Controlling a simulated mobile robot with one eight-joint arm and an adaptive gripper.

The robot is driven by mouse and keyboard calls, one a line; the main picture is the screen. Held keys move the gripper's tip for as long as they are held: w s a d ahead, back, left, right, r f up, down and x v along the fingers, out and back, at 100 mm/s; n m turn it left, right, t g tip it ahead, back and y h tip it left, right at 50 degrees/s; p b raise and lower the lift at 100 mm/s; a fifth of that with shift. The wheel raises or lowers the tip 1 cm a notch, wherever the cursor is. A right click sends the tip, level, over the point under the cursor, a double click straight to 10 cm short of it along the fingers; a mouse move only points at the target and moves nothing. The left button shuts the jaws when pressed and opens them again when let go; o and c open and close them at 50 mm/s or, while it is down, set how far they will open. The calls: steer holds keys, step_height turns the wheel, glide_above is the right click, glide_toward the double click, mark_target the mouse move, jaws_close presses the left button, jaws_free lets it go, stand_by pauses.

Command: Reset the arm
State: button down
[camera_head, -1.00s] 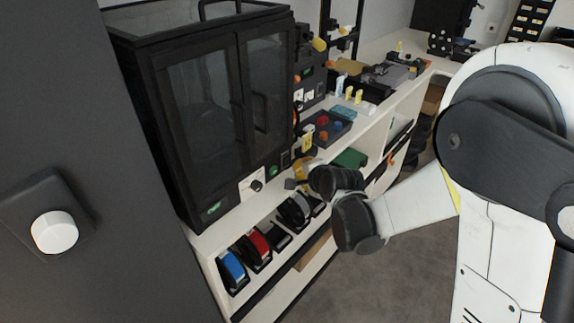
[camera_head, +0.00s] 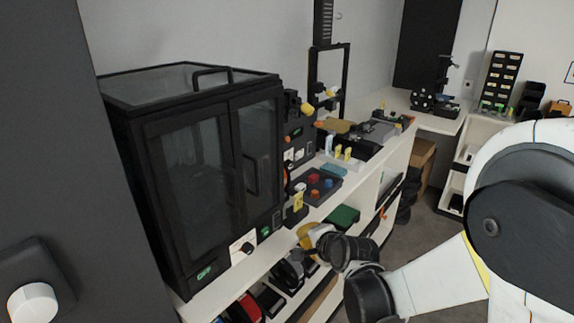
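My white arm with dark joints (camera_head: 438,285) reaches in from the right of the head view, over the front of the long white shelf unit (camera_head: 388,165). Its wrist end is near the shelf, below the worktop's front edge. My gripper (camera_head: 312,236) is small and mostly hidden behind the dark wrist. A yellow item (camera_head: 305,234) shows right beside it; I cannot tell whether they touch. The fingers are too unclear to show whether they are open or shut.
A black glass-doored enclosure (camera_head: 200,180) stands on the worktop at left. A tray with red and blue knobs (camera_head: 318,186) and a green item (camera_head: 343,216) lie near the arm. Spools (camera_head: 288,275) sit on the lower shelf. Grey floor (camera_head: 425,235) is open beyond the arm.

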steer(key=s+d+r+n+g+h, duration=0.1)
steer(key=s+d+r+n, duration=0.2)
steer(key=s, duration=0.5)
steer(key=s+d+r+n+g+h, duration=0.1)
steer(key=s+d+r+n+h, duration=0.1)
steer(key=s+d+n, duration=0.3)
steer(key=s+d+r+n+g+h, duration=0.1)
steer(key=s+d+r+n, duration=0.3)
steer(key=s+d, duration=0.4)
steer(key=s, duration=0.5)
steer(key=shift+h, duration=0.3)
